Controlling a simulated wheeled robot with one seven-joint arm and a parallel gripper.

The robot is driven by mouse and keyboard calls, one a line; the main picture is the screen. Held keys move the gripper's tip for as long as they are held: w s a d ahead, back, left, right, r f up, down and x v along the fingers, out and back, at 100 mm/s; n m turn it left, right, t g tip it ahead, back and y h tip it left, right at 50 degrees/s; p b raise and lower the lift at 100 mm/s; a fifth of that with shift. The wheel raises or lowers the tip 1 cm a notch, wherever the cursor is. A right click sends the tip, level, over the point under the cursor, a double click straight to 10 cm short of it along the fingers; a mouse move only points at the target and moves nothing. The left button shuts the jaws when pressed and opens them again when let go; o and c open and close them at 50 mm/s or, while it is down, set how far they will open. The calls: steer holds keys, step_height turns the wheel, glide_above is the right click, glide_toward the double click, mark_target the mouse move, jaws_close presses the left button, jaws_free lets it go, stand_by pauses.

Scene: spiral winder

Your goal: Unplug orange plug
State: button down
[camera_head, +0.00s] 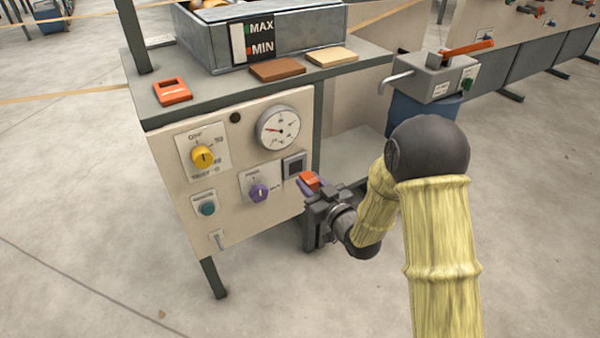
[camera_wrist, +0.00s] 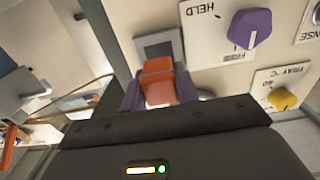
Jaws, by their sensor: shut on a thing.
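The orange plug (camera_head: 310,180) is between the purple fingers of my gripper (camera_head: 307,186), in front of the panel's right edge. In the wrist view the plug (camera_wrist: 158,85) sits between the two fingertips (camera_wrist: 158,92), and my gripper is shut on it. The dark square socket (camera_head: 294,166) is on the panel, up and left of the plug in the head view. Its face shows uncovered there, and the plug looks apart from it. In the wrist view the socket (camera_wrist: 160,48) shows behind the plug, which partly hides it.
The panel holds a purple knob (camera_head: 258,191), a yellow knob (camera_head: 203,157), a teal button (camera_head: 208,208) and a round gauge (camera_head: 278,128). An orange item (camera_head: 172,91) lies on the ledge above. A machine with an orange lever (camera_head: 468,48) stands behind. Open floor lies in front.

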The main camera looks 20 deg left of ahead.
steer(key=shift+v, duration=1.05)
